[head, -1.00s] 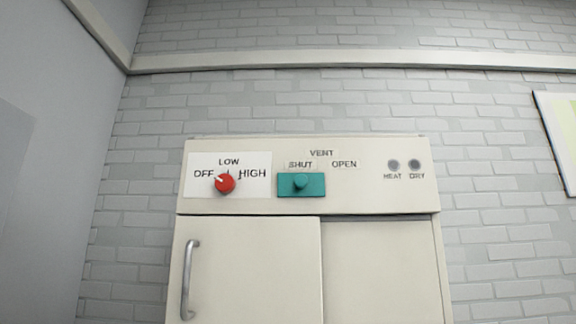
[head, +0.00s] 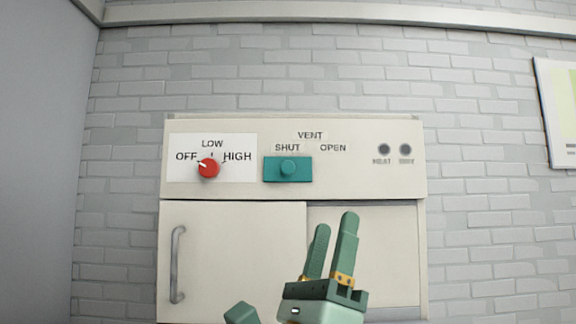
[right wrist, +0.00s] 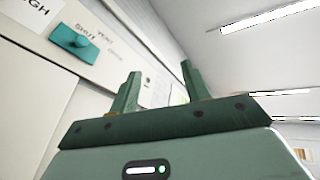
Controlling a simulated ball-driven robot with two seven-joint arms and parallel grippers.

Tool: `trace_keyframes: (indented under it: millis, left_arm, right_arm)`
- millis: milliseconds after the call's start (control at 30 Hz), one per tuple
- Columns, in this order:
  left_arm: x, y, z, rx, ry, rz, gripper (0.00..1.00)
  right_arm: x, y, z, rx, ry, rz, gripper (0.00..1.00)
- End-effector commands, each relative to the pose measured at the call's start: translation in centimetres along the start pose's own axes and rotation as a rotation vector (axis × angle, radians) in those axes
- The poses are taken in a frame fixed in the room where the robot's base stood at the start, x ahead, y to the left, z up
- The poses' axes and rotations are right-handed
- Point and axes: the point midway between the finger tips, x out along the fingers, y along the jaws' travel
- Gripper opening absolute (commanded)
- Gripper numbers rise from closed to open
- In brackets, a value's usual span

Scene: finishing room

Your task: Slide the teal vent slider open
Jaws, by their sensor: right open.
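My right gripper (head: 335,228) is open and empty, fingers pointing up, in front of the cabinet doors. In the head view it is below and a little right of the slider, apart from it. Its two fingers also show in the right wrist view (right wrist: 160,82). My left gripper is not in view.
A red knob (head: 208,168) on a white OFF, LOW, HIGH plate is left of the slider. Two dark round indicators (head: 395,149) are at the panel's right. A door handle (head: 176,264) stands out at the lower left. The panel under OPEN is bare.

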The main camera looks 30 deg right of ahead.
Motion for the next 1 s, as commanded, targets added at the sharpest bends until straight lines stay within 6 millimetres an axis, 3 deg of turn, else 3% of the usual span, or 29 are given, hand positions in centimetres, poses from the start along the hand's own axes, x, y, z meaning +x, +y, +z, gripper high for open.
trace_keyframes:
  millis: [33, 133, 333, 467, 633, 1000]
  left_arm:
    - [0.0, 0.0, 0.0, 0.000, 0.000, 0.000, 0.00]
    - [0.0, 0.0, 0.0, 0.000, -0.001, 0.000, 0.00]
    - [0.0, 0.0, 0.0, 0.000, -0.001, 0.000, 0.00]
    - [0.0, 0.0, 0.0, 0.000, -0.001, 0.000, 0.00]
    - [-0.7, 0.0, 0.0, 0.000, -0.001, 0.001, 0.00]
    - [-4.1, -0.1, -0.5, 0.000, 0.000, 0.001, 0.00]
  right_arm:
    - [1.9, 0.0, -0.8, 0.168, 0.117, 0.040, 0.47]
    - [4.3, 1.9, -1.0, 0.493, 0.312, 0.203, 0.47]
    - [5.5, 4.6, 3.4, 0.892, 0.463, 0.540, 0.47]
    - [5.4, 5.1, 5.2, 0.978, 0.482, 0.650, 0.47]
    - [6.6, 6.2, 5.5, 0.986, 0.487, 0.670, 0.47]
    - [13.2, 12.6, 4.7, 0.983, 0.489, 0.668, 0.47]
